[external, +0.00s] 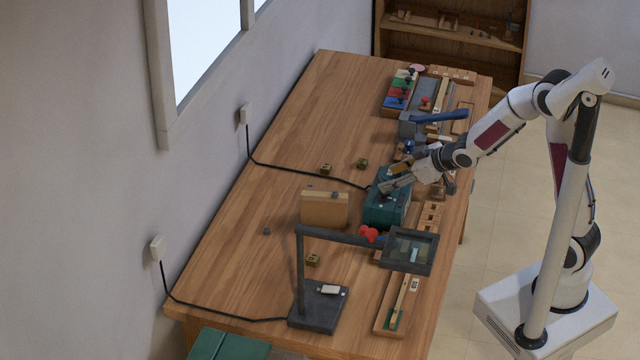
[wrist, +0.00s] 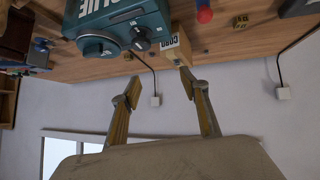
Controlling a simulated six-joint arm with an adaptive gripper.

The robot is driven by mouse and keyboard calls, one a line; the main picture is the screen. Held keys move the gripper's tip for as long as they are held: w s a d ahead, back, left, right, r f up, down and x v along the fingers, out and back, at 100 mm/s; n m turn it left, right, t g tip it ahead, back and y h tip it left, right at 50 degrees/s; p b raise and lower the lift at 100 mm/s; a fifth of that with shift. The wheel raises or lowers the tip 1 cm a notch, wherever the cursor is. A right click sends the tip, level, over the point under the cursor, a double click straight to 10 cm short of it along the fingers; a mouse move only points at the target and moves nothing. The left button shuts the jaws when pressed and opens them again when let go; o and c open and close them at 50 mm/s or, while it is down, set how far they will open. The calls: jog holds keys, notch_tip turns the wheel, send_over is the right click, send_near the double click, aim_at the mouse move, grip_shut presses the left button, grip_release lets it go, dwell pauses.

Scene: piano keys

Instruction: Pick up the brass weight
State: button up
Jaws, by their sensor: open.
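No object is plainly marked as the brass weight. A similar cube also shows at the top of the wrist view (wrist: 240,22). I cannot tell which, if any, is the weight. My gripper (external: 387,179) is over the teal machine, apart from these cubes. In the wrist view its fingers (wrist: 161,85) are spread, with nothing between them.
The teal machine (external: 388,208) is just below my gripper. A tan box (external: 324,209) stands beside it. A dark lamp (external: 318,305) stands in front, and a blue-handled tool (external: 438,117) lies behind. A black cord (external: 300,170) crosses the table. The far-left tabletop is clear.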

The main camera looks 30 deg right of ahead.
aim_at(313, 260)
jog(key=a+f+y, duration=0.1)
jog(key=a+f, duration=0.1)
jog(key=a, duration=0.1)
jog(key=a+f+n, duration=0.1)
jog(key=a+f, duration=0.1)
jog(key=a, duration=0.1)
jog(key=a+f+y, duration=0.1)
jog(key=a+f, duration=0.1)
jog(key=a, duration=0.1)
jog(key=shift+s+f+n+y, duration=0.1)
jog(key=shift+s+n+y, duration=0.05)
jog(key=shift+n+y, duration=0.2)
jog(key=s+a+f+y, duration=0.1)
jog(key=a+f, duration=0.1)
jog(key=a, duration=0.1)
jog(key=s+a+f+n+g+y, duration=0.1)
jog(key=a+f, duration=0.1)
jog(key=a, duration=0.1)
jog(key=s+a+f+n+g+y, duration=0.1)
jog(key=s+a+f, duration=0.1)
jog(key=shift+a+f, duration=0.4)
jog(key=shift+x, duration=1.25)
jog(key=shift+a+f, duration=0.1)
jog(key=shift+a, duration=0.05)
